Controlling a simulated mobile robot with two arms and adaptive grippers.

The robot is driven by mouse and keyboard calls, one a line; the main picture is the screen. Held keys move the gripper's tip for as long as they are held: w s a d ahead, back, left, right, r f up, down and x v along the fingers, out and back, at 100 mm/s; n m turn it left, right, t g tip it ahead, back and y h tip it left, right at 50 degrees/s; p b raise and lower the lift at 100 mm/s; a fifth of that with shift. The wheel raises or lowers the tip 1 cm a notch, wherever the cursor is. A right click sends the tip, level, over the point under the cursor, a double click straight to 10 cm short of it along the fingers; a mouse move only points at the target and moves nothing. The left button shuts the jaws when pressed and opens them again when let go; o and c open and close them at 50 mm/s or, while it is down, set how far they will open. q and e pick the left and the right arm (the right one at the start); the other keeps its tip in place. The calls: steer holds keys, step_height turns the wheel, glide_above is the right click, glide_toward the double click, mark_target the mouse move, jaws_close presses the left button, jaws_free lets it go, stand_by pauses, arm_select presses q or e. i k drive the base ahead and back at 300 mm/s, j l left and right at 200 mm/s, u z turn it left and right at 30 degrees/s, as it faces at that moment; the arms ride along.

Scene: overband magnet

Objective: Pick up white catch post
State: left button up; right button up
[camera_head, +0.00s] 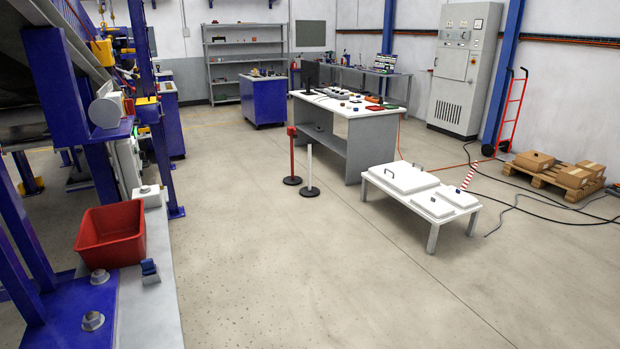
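A slim white post (309,166) stands upright on the floor near the middle of the head view, on a dark round base (309,191). A similar red post (292,155) on a dark round base stands just behind it to the left. The white post is in full view, with nothing in front of it. Neither of my grippers shows in this view.
A workbench (345,112) stands behind the posts. A low white table (434,223) with white lidded panels is to the right. A red bin (110,236) sits on a grey ledge at the left. The floor in front of the posts is clear.

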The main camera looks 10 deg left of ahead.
mark_target(309, 191)
steer(key=i+l+z, duration=0.4)
steer(key=l, duration=0.35)
steer(key=i+l+z, duration=0.4)
steer(key=i+l, duration=0.15)
steer(key=i, duration=0.2)
steer(key=i+l+u, duration=0.1)
steer(key=i+u, duration=0.15)
steer(key=i, duration=0.2)
steer(key=i+l+u, duration=0.25)
steer(key=i, duration=0.2)
steer(key=i+j+u, duration=0.25)
steer(key=i+u, duration=0.2)
steer(key=i+j+u, duration=0.1)
steer(key=i+u, duration=0.35)
steer(key=i, duration=0.15)
steer(key=i+l+u, duration=0.15)
steer(key=i+u, duration=0.3)
steer(key=i+j, duration=0.1)
steer(key=i, duration=2.05)
